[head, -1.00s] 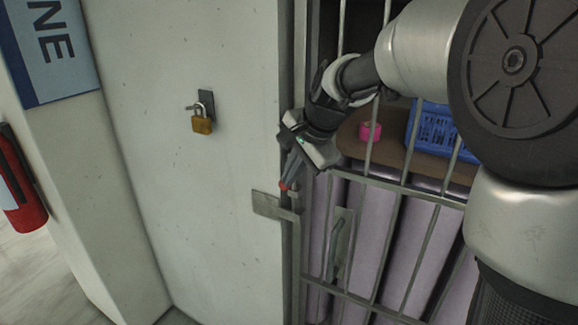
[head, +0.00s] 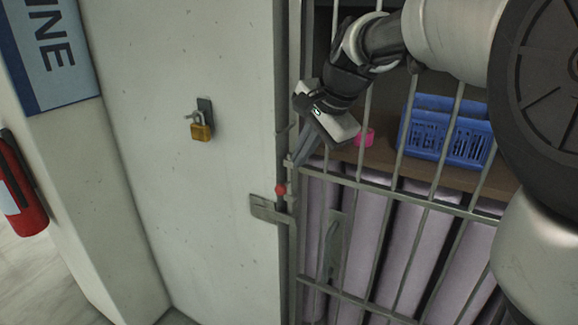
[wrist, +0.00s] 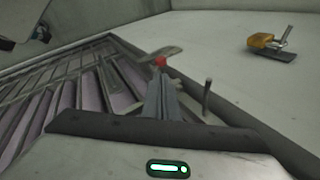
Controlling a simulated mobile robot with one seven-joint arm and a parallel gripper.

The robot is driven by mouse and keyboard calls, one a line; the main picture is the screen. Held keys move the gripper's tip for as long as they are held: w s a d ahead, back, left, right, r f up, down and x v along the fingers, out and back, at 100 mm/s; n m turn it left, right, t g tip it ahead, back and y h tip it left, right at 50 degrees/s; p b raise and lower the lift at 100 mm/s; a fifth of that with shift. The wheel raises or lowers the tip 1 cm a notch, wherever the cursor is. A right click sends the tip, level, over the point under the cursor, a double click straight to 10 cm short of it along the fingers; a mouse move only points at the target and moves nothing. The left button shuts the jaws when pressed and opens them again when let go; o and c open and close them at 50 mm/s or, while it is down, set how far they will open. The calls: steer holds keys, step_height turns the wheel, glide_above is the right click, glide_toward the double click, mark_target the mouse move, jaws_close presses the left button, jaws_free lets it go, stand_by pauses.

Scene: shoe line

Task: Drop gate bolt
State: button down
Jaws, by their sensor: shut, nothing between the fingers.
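The gate bolt shows as a red knob (head: 280,189) on a short dark shaft. It stands upright at the latch plate (head: 268,208), on the edge between the white wall and the barred gate. In the wrist view the red knob (wrist: 160,62) lies just beyond the fingertips. My gripper (head: 297,160) is shut and empty, above and slightly right of the knob, apart from it in the head view. Its fingers (wrist: 161,88) point toward the knob in the wrist view. How deep the shaft sits in the plate cannot be told.
The barred gate (head: 375,186) fills the right side, with a handle (head: 332,248) on it. Behind it are a blue basket (head: 446,135), a pink roll (head: 365,137) and lilac rolls. A brass padlock (head: 201,131) hangs on the wall. A fire extinguisher (head: 22,195) stands at left.

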steer(key=v, duration=0.3)
steer(key=shift+s+r, duration=0.15)
steer(key=shift+r, duration=0.1)
steer(key=s+d+f+n+h+p, duration=0.1)
steer(key=s+n, duration=0.4)
steer(key=s, duration=0.6)
steer(key=s+d+f+n+h+p, duration=0.2)
steer(key=s+d+f+n, duration=0.2)
steer(key=s, duration=0.8)
steer(key=shift+d+f+n+t+p, duration=0.15)
steer(key=shift+d+n+t+p, duration=0.2)
steer(key=shift+n, duration=0.75)
